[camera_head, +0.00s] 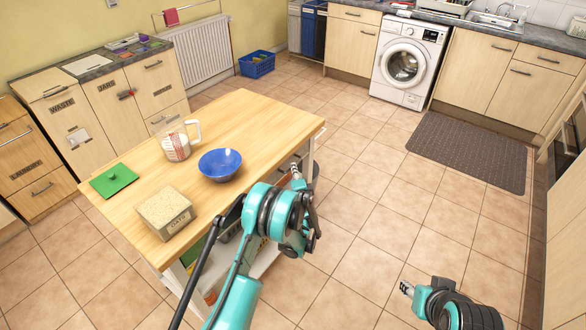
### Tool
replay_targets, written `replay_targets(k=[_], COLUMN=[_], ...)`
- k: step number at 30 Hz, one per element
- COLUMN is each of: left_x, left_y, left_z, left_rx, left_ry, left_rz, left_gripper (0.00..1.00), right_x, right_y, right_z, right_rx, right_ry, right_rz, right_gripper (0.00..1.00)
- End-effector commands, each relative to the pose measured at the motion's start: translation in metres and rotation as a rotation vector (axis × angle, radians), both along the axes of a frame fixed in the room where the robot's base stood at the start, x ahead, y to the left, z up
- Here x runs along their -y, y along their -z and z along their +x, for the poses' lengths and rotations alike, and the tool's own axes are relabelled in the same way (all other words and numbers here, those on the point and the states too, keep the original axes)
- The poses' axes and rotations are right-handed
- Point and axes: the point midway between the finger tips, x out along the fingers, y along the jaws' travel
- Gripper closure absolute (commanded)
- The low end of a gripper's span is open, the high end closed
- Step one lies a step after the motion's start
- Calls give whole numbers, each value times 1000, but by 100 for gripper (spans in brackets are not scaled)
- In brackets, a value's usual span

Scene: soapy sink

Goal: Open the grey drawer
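I cannot clearly make out a grey drawer. The wooden-topped island (262,119) stands in front of me, and a greyish part shows under its near edge, mostly behind my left arm; I cannot tell whether it is a drawer. My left gripper (297,171) is beside the island's right side, near the edge of its top. It is small and partly hidden by its own wrist, so its fingers are unclear. My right gripper (405,288) is low at the bottom right, over the floor and away from the island. Its opening is too small to judge.
On the island are a blue bowl (220,164), a measuring jug (178,145), a green board (113,180) and a stone-like box (166,212). A washing machine (406,63) and wooden cupboards line the back. A dark mat (468,151) lies on open tiled floor.

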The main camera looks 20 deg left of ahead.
Motion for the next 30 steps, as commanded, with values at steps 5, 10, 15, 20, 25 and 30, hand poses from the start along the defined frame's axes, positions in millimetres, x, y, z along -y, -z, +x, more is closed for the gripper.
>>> replay_targets(k=[5, 10, 15, 20, 25, 30], left_x=[-11, -14, -14, -14, -14, -9], left_y=[5, 4, 4, 4, 4, 4], left_z=[22, 30, 30, 30, 30, 28], left_rx=[0, 0, 0, 0, 0, 0], left_ry=[-2, -1, 0, -1, -1, 0], left_rz=[0, -1, -1, -1, -1, -1], left_gripper=[81, 81, 81, 100, 100, 100], right_x=[0, 0, 0, 0, 0, 0], right_y=[10, 11, 11, 11, 11, 11], right_z=[0, 0, 0, 0, 0, 0], right_rx=[0, 0, 0, 0, 0, 0], right_ry=[0, 0, 0, 0, 0, 0], right_rz=[0, 0, 0, 0, 0, 0], right_gripper=[60, 60, 60, 60, 60, 60])
